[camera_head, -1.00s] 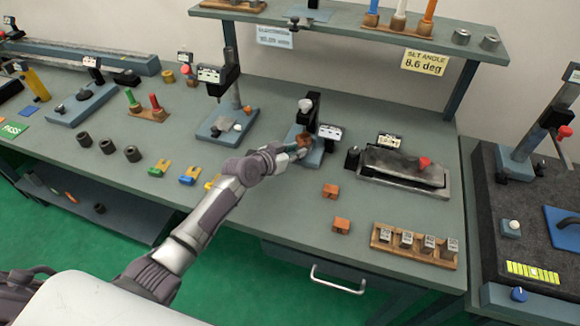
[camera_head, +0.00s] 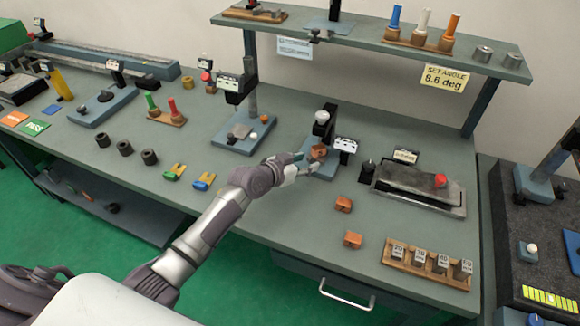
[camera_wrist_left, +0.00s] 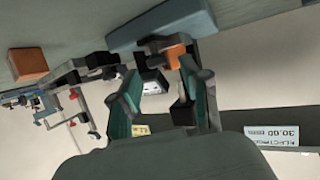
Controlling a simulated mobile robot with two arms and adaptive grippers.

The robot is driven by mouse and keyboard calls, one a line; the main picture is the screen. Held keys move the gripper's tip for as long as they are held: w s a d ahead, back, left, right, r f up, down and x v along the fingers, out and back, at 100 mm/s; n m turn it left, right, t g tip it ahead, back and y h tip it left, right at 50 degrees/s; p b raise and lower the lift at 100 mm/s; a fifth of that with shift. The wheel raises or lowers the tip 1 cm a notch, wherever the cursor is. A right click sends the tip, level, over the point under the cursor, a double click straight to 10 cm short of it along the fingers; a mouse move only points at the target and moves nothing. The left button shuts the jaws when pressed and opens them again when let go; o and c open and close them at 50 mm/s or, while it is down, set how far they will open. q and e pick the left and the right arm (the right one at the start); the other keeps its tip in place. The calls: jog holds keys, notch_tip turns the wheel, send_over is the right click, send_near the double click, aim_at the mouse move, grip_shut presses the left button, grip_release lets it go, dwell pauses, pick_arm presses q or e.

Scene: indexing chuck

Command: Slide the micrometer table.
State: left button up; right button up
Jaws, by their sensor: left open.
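A small gauge stand (camera_head: 328,145) has a blue base, a black post, a white knob and a digital display (camera_head: 346,145). A copper-orange block (camera_head: 319,151) sits on its base. No label shows which part is the micrometer table. My left gripper (camera_head: 303,167) is at the front left of this stand, close to the block. In the left wrist view my left gripper (camera_wrist_left: 160,84) is open, and the orange block (camera_wrist_left: 174,40) shows just beyond its fingertips. Contact cannot be told. My right gripper is not in view.
Two loose orange blocks (camera_head: 347,222) lie to the front right, behind a wooden rack of labelled blocks (camera_head: 428,266). A tilted plate fixture (camera_head: 420,183) stands to the right. A taller gauge stand (camera_head: 245,130) is on the left. A shelf (camera_head: 370,33) runs overhead.

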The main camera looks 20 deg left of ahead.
pick_arm(q)
jog(key=v, duration=0.9)
jog(key=shift+s, duration=0.15)
jog(key=shift+a, duration=0.15)
